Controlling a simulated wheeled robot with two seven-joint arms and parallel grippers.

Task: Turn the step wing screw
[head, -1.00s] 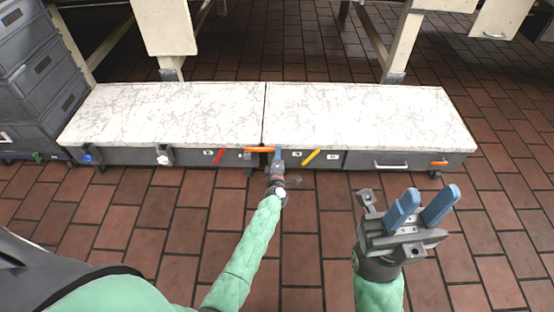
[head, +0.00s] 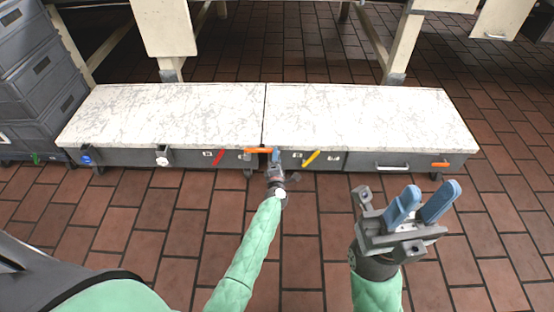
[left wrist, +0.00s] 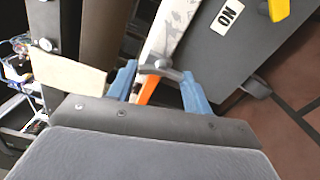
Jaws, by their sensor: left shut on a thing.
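The low step unit has a white marbled top (head: 200,112) and a dark grey front. At its middle seam my left gripper (head: 276,154) reaches the front edge, beside an orange lever (head: 257,150). In the left wrist view, a grey wing-shaped piece (left wrist: 160,69), which looks like the wing screw, lies between the blue fingertips of my left gripper (left wrist: 158,78). The gripper is shut on it. The orange lever (left wrist: 148,89) shows just behind it. In the head view the screw is hidden by the gripper. My right gripper (head: 424,204) is open and empty, off to the right above the floor.
A red lever (head: 218,157) and a yellow lever (head: 311,158) sit on the front either side of the seam. A drawer handle (head: 391,166) is further right. Grey crates (head: 40,75) stand at the left. The brick floor in front is clear.

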